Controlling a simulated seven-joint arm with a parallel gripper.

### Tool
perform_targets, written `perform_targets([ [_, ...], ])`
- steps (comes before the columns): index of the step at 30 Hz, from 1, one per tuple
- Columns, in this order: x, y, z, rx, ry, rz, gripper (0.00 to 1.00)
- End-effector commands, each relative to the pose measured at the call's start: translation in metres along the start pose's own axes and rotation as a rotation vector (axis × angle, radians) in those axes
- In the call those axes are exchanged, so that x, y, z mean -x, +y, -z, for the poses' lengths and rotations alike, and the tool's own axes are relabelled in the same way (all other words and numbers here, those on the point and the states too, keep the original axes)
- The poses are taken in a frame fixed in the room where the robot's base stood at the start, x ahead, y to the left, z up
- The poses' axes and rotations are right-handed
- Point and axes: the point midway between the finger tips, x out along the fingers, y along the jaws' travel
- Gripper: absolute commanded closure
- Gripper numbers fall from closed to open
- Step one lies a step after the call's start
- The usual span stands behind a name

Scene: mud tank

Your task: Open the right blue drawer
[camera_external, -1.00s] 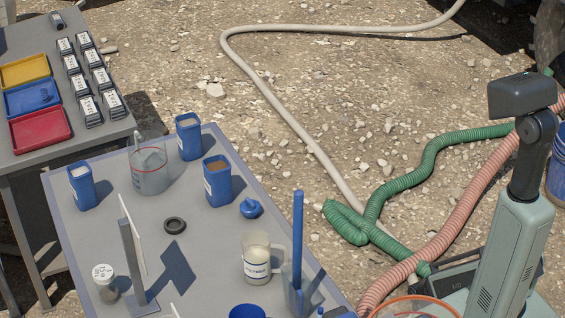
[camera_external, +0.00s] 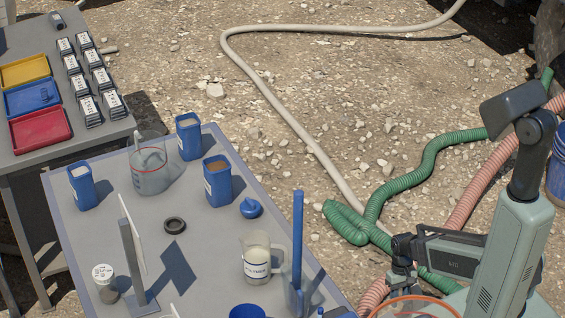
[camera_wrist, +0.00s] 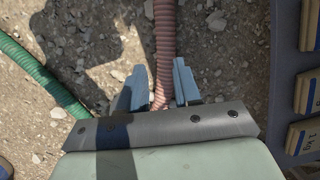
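No drawer that I can make out with certainty shows in either view. My gripper (camera_wrist: 157,88) shows in the wrist view with its two blue-grey fingers apart and nothing between them; the ground and a pink hose show beyond the gap. In the external view my forearm (camera_external: 450,252) reaches left from the base, its wrist end just right of the near table; the fingers are not clear there. At the right edge of the wrist view, tan-and-blue pieces marked "1 kg" (camera_wrist: 305,90) sit along a dark grey surface; I cannot tell whether they are drawers.
The near grey table (camera_external: 205,255) carries open blue containers (camera_external: 217,183), a glass beaker (camera_external: 149,170), a labelled jug (camera_external: 257,262) and an upright blue rod (camera_external: 297,240). Green (camera_external: 400,182) and pink (camera_external: 478,195) hoses lie on stony ground beside my arm.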

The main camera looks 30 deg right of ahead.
Motion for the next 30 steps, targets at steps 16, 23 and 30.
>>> perform_targets([
  [16,0.19,-0.114,0.215,-0.021,0.17,0.636,0.67],
  [23,0.258,-0.166,0.248,0.078,0.151,1.003,0.67],
  [30,0.3,-0.188,0.237,0.192,0.153,1.247,0.67],
])
